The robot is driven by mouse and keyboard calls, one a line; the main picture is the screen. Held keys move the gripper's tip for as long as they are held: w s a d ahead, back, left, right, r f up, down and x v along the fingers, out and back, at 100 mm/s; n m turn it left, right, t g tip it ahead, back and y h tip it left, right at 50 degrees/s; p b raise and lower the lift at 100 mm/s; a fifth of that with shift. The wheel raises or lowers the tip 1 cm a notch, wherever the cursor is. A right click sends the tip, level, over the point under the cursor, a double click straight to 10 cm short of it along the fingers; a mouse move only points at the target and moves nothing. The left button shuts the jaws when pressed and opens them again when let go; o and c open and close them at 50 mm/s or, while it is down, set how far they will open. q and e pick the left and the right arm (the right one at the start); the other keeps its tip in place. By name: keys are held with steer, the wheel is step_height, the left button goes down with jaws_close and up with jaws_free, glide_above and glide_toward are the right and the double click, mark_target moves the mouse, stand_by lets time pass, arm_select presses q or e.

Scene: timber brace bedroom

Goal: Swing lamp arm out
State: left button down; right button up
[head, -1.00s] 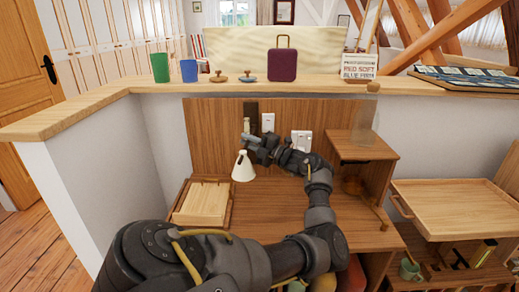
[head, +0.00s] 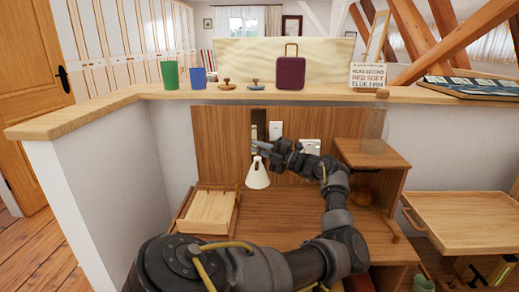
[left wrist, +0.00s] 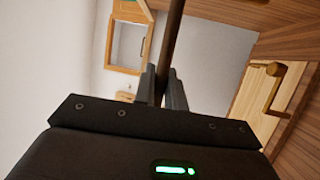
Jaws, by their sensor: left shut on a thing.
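The lamp has a white cone shade (head: 257,174) hanging in front of the wooden back panel. My left gripper (head: 264,147) is just above the shade and shut on the lamp arm. In the left wrist view, a dark brown rod (left wrist: 173,38), the lamp arm, runs up between the two fingers (left wrist: 164,90), which close around it. In the head view my gripper hides much of the lamp arm, and its wall joint is hard to make out. My right gripper is not in view.
A wooden tray box (head: 208,212) sits at the desk's left. White switch plates (head: 310,146) are on the panel, right of the lamp. A wooden shelf box (head: 370,155) stands to the right. The ledge above holds cups, stamps and a purple suitcase (head: 290,74).

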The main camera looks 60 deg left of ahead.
arm_select(q)
steer(key=c, duration=1.5)
jaws_free()
steer(key=shift+w+d, duration=0.15)
steer(key=shift+w, duration=0.1)
steer(key=shift+o, duration=0.2)
steer(key=shift+s, duration=0.1)
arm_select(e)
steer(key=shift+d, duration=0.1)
arm_select(q)
steer(key=shift+s, duration=0.1)
steer(key=b+v, duration=0.2)
steer(key=v, duration=0.8)
steer(key=shift+w+d, duration=0.2)
steer(key=shift+w, duration=0.1)
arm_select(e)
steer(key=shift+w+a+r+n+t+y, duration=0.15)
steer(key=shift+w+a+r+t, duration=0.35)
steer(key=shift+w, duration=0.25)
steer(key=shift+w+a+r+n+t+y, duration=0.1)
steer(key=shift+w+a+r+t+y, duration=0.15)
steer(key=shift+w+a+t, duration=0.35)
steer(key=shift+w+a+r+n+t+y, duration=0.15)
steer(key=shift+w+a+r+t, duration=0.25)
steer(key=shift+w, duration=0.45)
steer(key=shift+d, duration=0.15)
